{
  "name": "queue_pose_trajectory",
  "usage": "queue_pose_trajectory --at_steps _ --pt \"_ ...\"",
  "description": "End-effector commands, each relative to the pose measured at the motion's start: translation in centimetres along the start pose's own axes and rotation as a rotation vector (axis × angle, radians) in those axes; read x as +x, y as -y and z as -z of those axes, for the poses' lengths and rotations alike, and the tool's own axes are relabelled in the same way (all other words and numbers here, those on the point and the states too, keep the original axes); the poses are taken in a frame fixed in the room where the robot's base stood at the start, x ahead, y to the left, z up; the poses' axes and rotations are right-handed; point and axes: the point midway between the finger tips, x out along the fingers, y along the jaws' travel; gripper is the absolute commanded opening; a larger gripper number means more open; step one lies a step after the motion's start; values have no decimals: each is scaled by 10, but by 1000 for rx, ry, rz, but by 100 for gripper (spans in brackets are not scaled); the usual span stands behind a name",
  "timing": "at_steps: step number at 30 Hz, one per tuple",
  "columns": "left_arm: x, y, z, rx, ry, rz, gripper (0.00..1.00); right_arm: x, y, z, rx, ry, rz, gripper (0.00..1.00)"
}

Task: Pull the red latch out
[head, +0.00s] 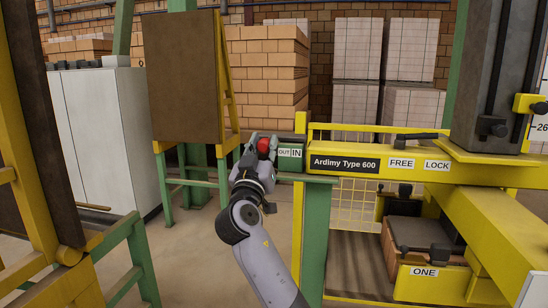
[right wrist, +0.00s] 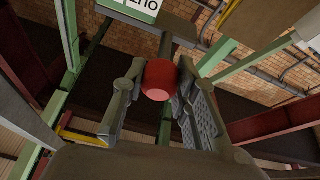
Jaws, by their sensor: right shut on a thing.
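The red latch (head: 264,145) shows as a round red knob at the left end of the yellow machine beam, next to a green and white plate (head: 290,152) reading OUT and IN. My right gripper (head: 259,147) is shut on the red knob, its fingers on either side of it. In the right wrist view the red knob (right wrist: 159,80) sits between the two fingers, with a grey bar behind it. The plate shows partly at the top, upside down (right wrist: 138,8). My left gripper is not in view.
The yellow beam (head: 345,163), labelled Ardimy Type 600, runs right from the latch, with FREE and LOCK labels. A green post (head: 315,235) stands below it. A brown board (head: 183,75) and white cabinet (head: 105,135) stand left. Open floor shows left of my right arm.

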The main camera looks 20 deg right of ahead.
Motion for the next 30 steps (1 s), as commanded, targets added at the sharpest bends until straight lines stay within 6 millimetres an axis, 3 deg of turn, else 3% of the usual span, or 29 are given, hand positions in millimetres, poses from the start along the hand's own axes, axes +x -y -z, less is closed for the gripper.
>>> queue_pose_trajectory --at_steps 8,9,17,26,30 --pt "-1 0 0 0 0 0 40 -1 3 2 2 -2 7 0" --pt "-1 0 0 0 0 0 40 -1 3 2 3 -3 8 29" --pt "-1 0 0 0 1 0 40 0 2 2 2 -2 6 46" --pt "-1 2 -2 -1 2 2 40 -1 2 1 1 -1 4 47" --pt "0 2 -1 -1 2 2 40 -11 3 0 0 0 6 47"
